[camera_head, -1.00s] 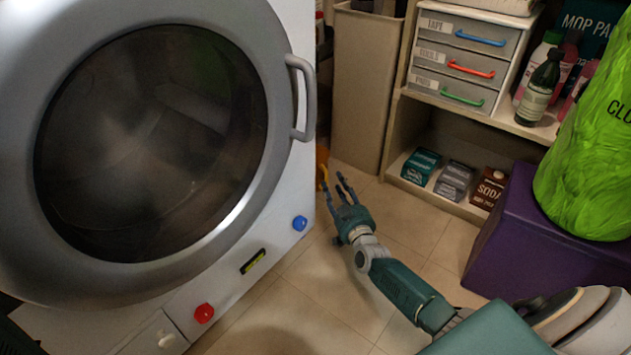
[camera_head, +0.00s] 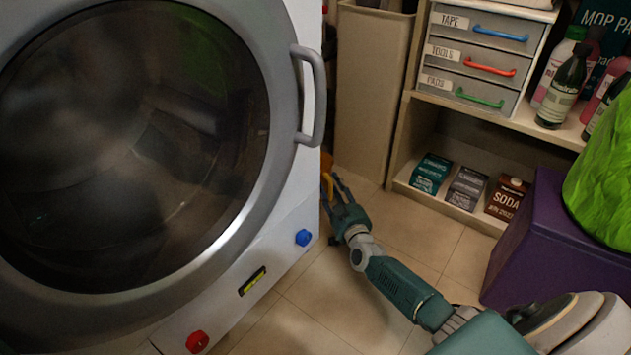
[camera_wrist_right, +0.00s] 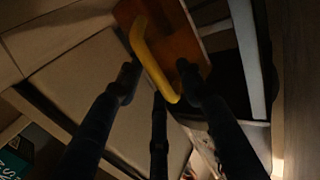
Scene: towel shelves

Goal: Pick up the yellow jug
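The yellow jug (camera_head: 326,162) shows only as a sliver of orange and yellow past the right edge of the washing machine; the machine hides the rest. In the right wrist view its curved yellow handle (camera_wrist_right: 152,62) stands out against an orange-brown body (camera_wrist_right: 176,40). My right gripper (camera_head: 336,192) is at the handle, low beside the machine. Its fingers (camera_wrist_right: 160,82) are spread, with the handle between their tips in the right wrist view. I cannot tell whether they touch it. My left gripper is not in view.
The washing machine (camera_head: 240,215) with its grey door handle (camera_head: 314,95) is close on the left. A tall beige bin (camera_head: 368,95) stands behind my gripper. Shelves with boxes (camera_head: 466,188) and a purple box (camera_head: 545,250) are on the right. The tiled floor (camera_head: 400,215) between is clear.

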